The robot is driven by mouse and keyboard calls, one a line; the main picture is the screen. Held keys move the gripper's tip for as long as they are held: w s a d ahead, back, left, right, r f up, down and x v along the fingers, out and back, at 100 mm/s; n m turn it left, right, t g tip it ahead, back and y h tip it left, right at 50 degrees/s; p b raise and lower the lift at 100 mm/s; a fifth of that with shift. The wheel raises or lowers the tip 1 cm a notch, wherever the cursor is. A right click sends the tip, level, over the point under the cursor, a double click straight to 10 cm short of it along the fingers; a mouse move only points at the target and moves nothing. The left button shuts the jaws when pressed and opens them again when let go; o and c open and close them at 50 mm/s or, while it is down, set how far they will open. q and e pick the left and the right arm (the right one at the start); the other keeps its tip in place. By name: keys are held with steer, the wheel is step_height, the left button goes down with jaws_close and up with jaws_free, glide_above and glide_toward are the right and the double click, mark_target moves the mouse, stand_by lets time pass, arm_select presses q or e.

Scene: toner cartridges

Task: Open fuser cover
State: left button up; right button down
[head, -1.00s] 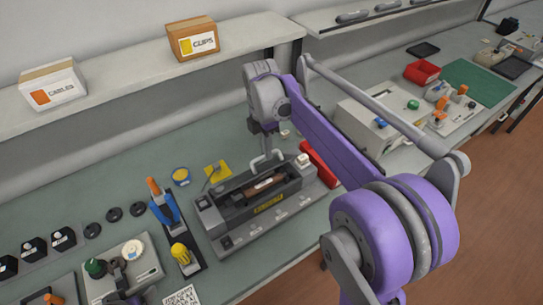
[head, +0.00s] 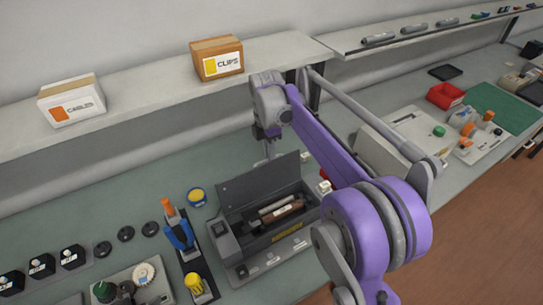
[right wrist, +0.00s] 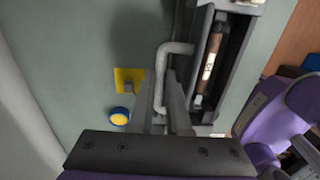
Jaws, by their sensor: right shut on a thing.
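The fuser unit (head: 270,246) is a dark grey box with a yellow label on the bench. Its flat grey cover (head: 258,181) stands raised at the back, and a brown roller (head: 284,213) and a paler bar show inside. My right gripper (head: 266,150) is behind the raised cover's upper edge. In the right wrist view its fingers (right wrist: 164,100) are shut on the bent grey handle (right wrist: 178,48) of the cover, with the brown roller (right wrist: 209,62) to the right. The cover hides the fingertips in the head view. My left gripper is out of view.
A blue and orange tool (head: 179,234) and a yellow-topped tool (head: 195,286) stand left of the unit. A yellow and blue round tin (head: 197,196) lies behind them. The shelf (head: 130,105) with a clips box (head: 217,58) overhangs the back.

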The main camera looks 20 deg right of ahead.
steer(key=shift+w+f, duration=0.1)
steer(key=shift+w, duration=0.3)
stand_by(0.3)
steer(key=c, duration=1.1)
jaws_free()
steer(key=shift+f, duration=0.1)
steer(key=shift+c, duration=0.2)
steer(key=shift+o, duration=1.3)
steer(key=shift+w+f, duration=0.15)
steer(key=shift+w, duration=0.2)
steer(key=shift+s, duration=0.25)
step_height(320, 180, up, 11)
steer(key=shift+w+p, duration=0.4)
steer(key=shift+p, duration=0.05)
